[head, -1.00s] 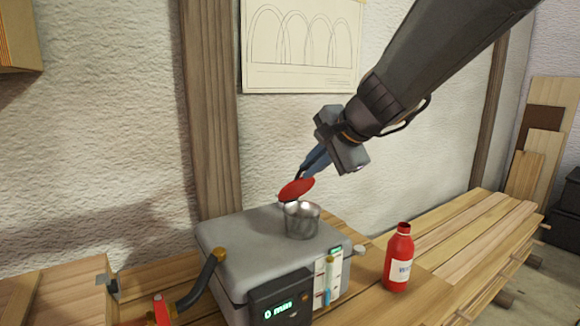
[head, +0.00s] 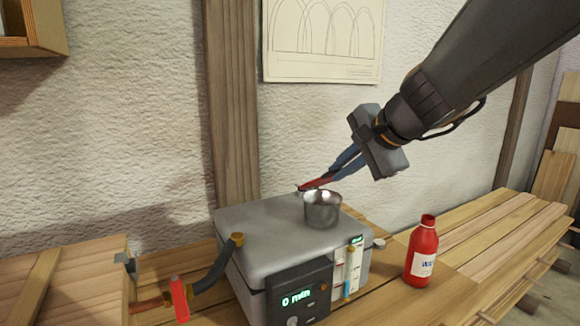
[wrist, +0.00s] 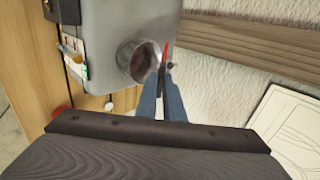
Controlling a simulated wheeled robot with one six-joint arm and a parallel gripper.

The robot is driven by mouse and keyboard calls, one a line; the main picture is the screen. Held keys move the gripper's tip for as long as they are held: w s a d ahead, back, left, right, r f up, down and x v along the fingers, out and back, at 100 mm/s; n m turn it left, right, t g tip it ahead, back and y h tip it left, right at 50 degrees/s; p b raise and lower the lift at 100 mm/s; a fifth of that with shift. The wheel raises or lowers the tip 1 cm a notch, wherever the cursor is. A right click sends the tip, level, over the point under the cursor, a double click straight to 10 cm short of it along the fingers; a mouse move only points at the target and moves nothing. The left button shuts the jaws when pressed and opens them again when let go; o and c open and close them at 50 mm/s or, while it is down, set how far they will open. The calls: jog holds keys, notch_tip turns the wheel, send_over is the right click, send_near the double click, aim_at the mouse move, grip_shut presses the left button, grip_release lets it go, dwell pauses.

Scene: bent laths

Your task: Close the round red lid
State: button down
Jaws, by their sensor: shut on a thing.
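The round red lid (head: 317,184) shows nearly edge-on in the head view, as a thin tilted strip above the back rim of the metal pot (head: 322,211). My gripper (head: 334,174) has its blue fingers shut on the lid from the upper right. The pot stands on the grey box (head: 265,225) and its mouth is open. In the wrist view the lid (wrist: 166,50) is a thin red edge at the fingertips (wrist: 163,72), beside the dark mouth of the pot (wrist: 135,62). The lid's far side is hidden.
A red bottle (head: 423,255) stands on the wooden bench right of the box. The wall is close behind.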

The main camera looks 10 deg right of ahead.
jog(key=shift+s+d+f+b, duration=0.1)
jog(key=shift+s+f+b, duration=0.2)
jog(key=shift+f, duration=0.6)
jog(key=shift+s+d+f+b, duration=0.1)
jog(key=shift+s+f, duration=0.25)
jog(key=shift+f, duration=0.6)
jog(key=shift+s+d+f+b, duration=0.1)
jog(key=shift+s+f+b, duration=0.2)
jog(key=shift+f, duration=0.6)
